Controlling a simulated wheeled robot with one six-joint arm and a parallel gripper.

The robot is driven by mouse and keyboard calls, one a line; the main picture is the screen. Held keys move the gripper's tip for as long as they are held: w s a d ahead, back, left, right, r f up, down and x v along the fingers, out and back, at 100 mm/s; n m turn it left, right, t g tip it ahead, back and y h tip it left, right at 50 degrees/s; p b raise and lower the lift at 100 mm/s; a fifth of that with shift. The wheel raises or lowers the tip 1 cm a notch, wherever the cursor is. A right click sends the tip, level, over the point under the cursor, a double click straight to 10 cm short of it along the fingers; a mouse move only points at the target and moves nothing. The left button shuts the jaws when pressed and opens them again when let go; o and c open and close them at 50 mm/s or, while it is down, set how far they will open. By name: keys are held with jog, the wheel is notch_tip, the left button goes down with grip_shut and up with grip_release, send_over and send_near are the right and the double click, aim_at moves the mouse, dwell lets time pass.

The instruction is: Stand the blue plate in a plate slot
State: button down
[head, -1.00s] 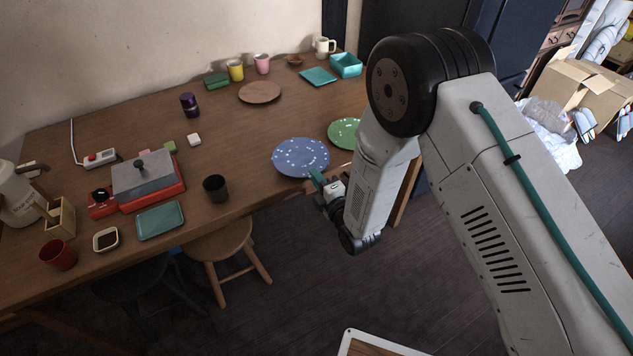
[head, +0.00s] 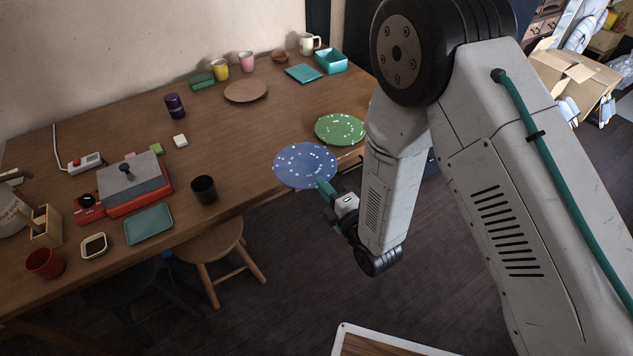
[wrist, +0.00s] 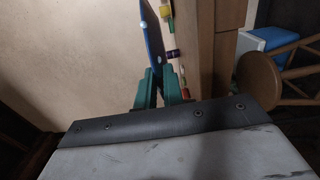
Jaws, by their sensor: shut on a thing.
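The blue plate (head: 305,165) with pale speckles is at the front edge of the wooden table in the head view. My gripper (head: 324,188) is shut on its near rim. In the wrist view the blue plate (wrist: 153,40) shows edge-on between the teal fingertips of my gripper (wrist: 160,88). The plate looks roughly flat in the head view; whether it is clear of the table is hard to tell. I cannot make out a plate slot in these frames.
A green speckled plate (head: 341,129) lies just behind and right of the blue one. A black cup (head: 204,190), a teal tray (head: 148,224) and a red-based grill (head: 130,183) stand to the left. A stool (head: 212,248) stands below the table's front edge. The table (head: 235,135) is bare in the middle.

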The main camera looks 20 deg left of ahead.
jog(key=shift+s+d+r, duration=0.3)
jog(key=shift+s+d, duration=0.2)
jog(key=shift+d, duration=0.1)
jog(key=shift+s+d+r, duration=0.25)
jog(key=shift+s+d, duration=0.25)
jog(key=shift+d, duration=0.15)
jog(key=shift+s+d+r, duration=0.3)
jog(key=shift+s+d, duration=0.2)
jog(key=shift+d, duration=0.1)
